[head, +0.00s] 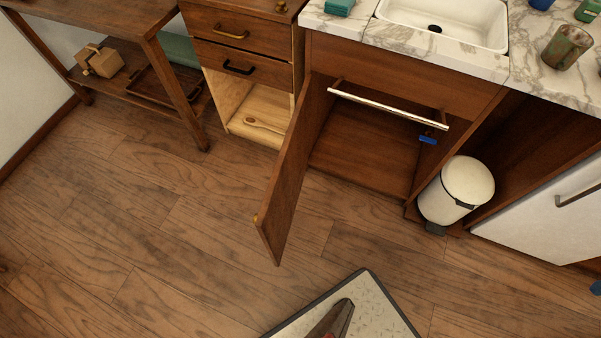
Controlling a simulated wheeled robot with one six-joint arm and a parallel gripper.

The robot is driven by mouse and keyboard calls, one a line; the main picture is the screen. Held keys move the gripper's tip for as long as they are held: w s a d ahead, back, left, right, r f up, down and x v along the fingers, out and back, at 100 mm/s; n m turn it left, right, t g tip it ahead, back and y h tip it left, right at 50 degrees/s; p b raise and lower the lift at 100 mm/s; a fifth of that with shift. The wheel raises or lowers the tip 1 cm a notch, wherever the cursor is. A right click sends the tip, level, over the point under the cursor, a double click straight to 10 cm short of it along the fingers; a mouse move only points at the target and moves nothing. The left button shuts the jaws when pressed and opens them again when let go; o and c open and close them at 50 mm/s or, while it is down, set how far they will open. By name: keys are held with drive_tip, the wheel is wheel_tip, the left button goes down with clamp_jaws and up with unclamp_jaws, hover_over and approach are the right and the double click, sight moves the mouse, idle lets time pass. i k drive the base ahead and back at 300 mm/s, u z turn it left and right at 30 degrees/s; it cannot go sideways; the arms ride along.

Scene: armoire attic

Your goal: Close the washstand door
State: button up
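The washstand (405,78) is a brown wooden cabinet under a marble top with a white sink (445,20). Its wooden door (297,172) stands wide open. It is joined at the cabinet's left side and sticks out toward the front over the floor. A small brass knob (256,218) shows near the door's free edge. The cabinet's inside (365,150) is exposed and looks mostly empty. My gripper does not show clearly in this view.
A pale rail (385,108) crosses the opening, with a small blue item (428,139) near its right end. A white bin (457,190) stands right of the opening. A dark-edged speckled board (375,309) is at the bottom. Floor left of the door is clear.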

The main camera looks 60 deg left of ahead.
sight(273, 222)
drive_tip(key=z, duration=1.15)
drive_tip(key=k, duration=2.2)
drive_tip(key=u, duration=1.9)
drive_tip(key=i, duration=0.5)
drive_tip(key=z, duration=0.1)
drive_tip(key=k, duration=0.4)
drive_tip(key=z, duration=0.75)
drive_tip(key=i, duration=0.25)
drive_tip(key=u, duration=0.1)
